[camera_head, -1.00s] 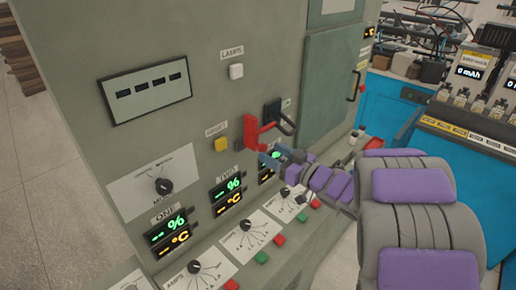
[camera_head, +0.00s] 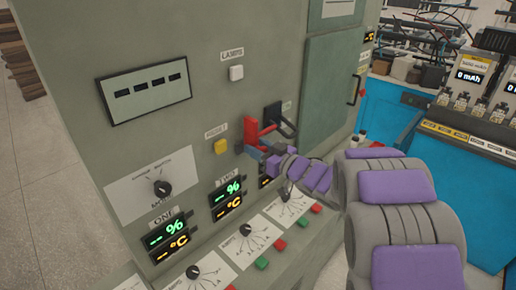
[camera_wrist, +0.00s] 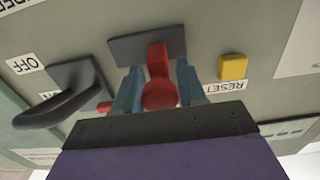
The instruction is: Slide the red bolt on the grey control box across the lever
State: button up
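The red bolt (camera_head: 250,131) is on the front of the grey control box (camera_head: 205,95). Its round red knob (camera_wrist: 159,95) faces the wrist camera, with a red stem behind it. My gripper (camera_head: 257,153) is at the bolt's lower part. In the wrist view, its two blue fingers (camera_wrist: 160,85) stand on either side of the knob and stem, with narrow gaps beside the stem. Contact with the knob is unclear. The black lever (camera_head: 286,126) is right of the bolt; in the wrist view its handle (camera_wrist: 52,105) is at left, near the OFF label.
A yellow reset button (camera_head: 221,146) is just left of the bolt. Dials and displays (camera_head: 228,190) lie below on the box. A green door (camera_head: 331,85) with a handle is at right. A blue bench (camera_head: 387,108) stands farther right.

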grip_shut()
jog(key=shift+w+d, duration=0.1)
jog(key=shift+d, duration=0.05)
jog(key=shift+w+d+r+p, duration=0.1)
jog(key=shift+w+d+p, duration=0.1)
jog(key=shift+p, duration=0.4)
jog(key=w+d+p, duration=0.3)
jog(key=p, duration=0.2)
jog(key=shift+w, duration=0.1)
jog(key=shift+c, duration=0.2)
grip_release()
jog(key=o, duration=0.4)
jog(key=shift+w+d, duration=0.1)
jog(key=shift+d, duration=0.1)
